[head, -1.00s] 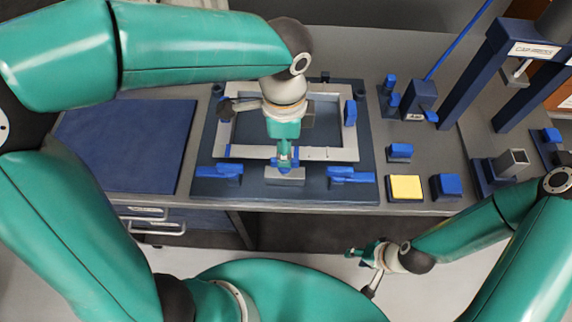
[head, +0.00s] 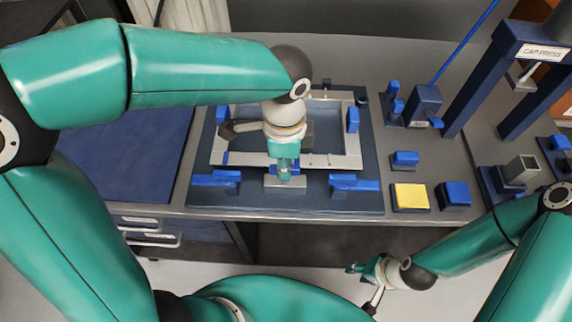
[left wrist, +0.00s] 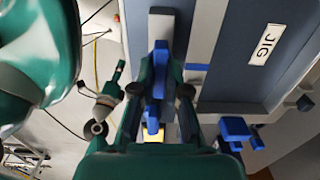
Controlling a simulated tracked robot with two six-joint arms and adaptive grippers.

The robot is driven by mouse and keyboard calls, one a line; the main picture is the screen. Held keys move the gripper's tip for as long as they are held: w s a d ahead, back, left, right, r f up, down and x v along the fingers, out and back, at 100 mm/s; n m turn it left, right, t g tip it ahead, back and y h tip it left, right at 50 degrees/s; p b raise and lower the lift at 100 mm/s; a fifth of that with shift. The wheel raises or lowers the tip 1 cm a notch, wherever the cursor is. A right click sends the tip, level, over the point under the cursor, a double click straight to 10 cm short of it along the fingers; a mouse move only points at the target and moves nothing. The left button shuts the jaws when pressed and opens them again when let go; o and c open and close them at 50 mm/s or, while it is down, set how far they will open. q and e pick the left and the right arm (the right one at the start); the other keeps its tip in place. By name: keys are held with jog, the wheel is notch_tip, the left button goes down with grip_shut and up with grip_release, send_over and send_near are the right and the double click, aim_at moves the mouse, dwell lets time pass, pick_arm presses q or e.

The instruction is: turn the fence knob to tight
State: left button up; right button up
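The dark blue jig (head: 360,203) lies on the bench with a light grey frame (head: 345,161) on it. A grey block (head: 273,183) sits at the middle of the jig's front edge; it also shows in the left wrist view (left wrist: 160,22). My left gripper (head: 285,177) points down at this block. In the left wrist view a blue part (left wrist: 160,72), which may be the knob, shows between my left fingers (left wrist: 161,75), with gaps beside it. Its exact setting and any contact are unclear. My right gripper (head: 362,284) is open and empty, in front of the bench.
Blue clamps (head: 216,179) and (head: 354,183) flank the grey block on the jig. A yellow pad (head: 410,196) and a blue block (head: 453,195) stand to the right. The cap press (head: 535,50) is further right. A bare blue mat (head: 120,155) lies left.

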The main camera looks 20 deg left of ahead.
pick_arm(q)
grip_shut()
jog(key=shift+w+r+m+p, duration=0.1)
jog(key=shift+m+p, duration=0.55)
jog(key=shift+m, duration=1.45)
jog(key=shift+f, duration=0.2)
